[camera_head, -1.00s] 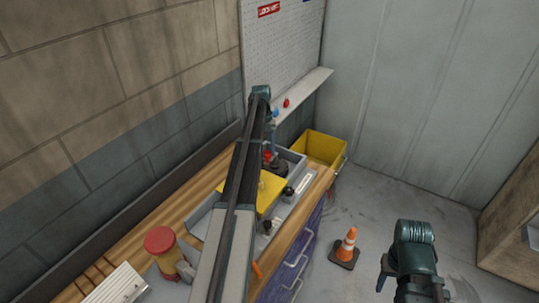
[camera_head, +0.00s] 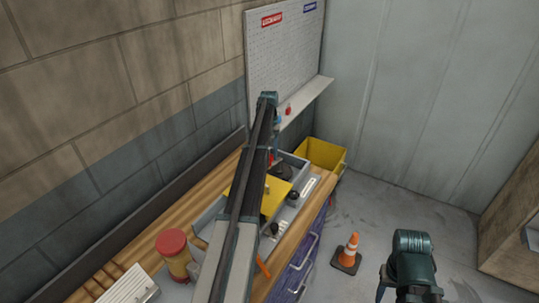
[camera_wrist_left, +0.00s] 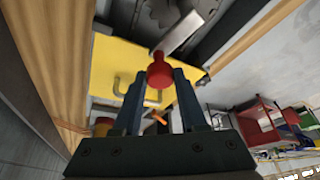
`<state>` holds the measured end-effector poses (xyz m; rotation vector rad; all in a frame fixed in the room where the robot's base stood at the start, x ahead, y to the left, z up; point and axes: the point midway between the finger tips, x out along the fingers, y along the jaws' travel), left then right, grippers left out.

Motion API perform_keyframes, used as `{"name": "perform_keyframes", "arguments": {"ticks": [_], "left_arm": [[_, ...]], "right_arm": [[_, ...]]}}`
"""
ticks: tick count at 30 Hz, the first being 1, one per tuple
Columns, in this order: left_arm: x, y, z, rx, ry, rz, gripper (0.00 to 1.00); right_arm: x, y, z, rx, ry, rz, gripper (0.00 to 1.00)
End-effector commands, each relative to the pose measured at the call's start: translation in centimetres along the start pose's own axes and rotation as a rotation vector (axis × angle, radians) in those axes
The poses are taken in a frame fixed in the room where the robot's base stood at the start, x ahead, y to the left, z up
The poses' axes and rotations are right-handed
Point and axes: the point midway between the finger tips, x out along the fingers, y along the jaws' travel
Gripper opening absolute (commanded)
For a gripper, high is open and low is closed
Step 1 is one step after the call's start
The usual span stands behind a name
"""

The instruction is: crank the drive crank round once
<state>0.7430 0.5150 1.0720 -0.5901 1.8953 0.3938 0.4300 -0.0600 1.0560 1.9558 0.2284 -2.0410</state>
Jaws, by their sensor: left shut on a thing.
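The drive crank shows in the left wrist view, with a red knob (camera_wrist_left: 160,74) at the end of a flat silver arm (camera_wrist_left: 183,34). The silver arm runs up and right toward a dark round wheel (camera_wrist_left: 145,12). My left gripper (camera_wrist_left: 159,82) is shut on the red knob, its two blue fingers on either side. In the head view my left forearm hides most of the crank, and the left gripper (camera_head: 275,153) shows only in part. My right arm is at the lower right, over the floor and away from the bench; its fingertips are not clear.
A yellow panel (camera_wrist_left: 112,62) with a handle lies beside the crank. A red-capped jar (camera_head: 172,245) stands on the wooden bench, and a yellow bin (camera_head: 322,154) is past its far end. An orange cone (camera_head: 350,250) stands on the open floor.

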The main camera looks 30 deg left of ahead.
Motion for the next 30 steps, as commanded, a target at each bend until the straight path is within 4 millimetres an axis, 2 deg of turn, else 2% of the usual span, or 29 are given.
{"name": "perform_keyframes", "arguments": {"ticks": [1, 2, 6, 20, 26, 30], "left_arm": [[0.0, 0.0, 0.1, -0.002, -0.002, 0.000, 0.00], [0.0, 0.0, 0.1, -0.002, -0.002, 0.000, 0.47], [0.0, 0.0, 0.1, -0.002, -0.001, 0.000, 0.72], [-0.5, 0.0, -0.2, -0.001, -0.001, 0.000, 0.72], [-2.1, 0.0, -0.8, -0.001, -0.001, 0.000, 0.72], [-3.9, 0.0, -1.6, -0.002, -0.001, 0.000, 0.72]], "right_arm": [[0.0, 0.0, 0.0, 0.000, 0.000, 0.000, 0.50], [0.0, 0.0, 0.0, 0.000, 0.000, 0.000, 0.50], [0.0, 0.0, 0.0, 0.000, 0.000, 0.000, 0.50], [-0.5, 0.1, 0.0, 0.001, 0.000, 0.000, 0.50], [-2.2, 0.2, 0.1, 0.004, 0.000, -0.001, 0.50], [-4.2, 0.4, 0.2, 0.008, 0.000, -0.002, 0.50]]}}
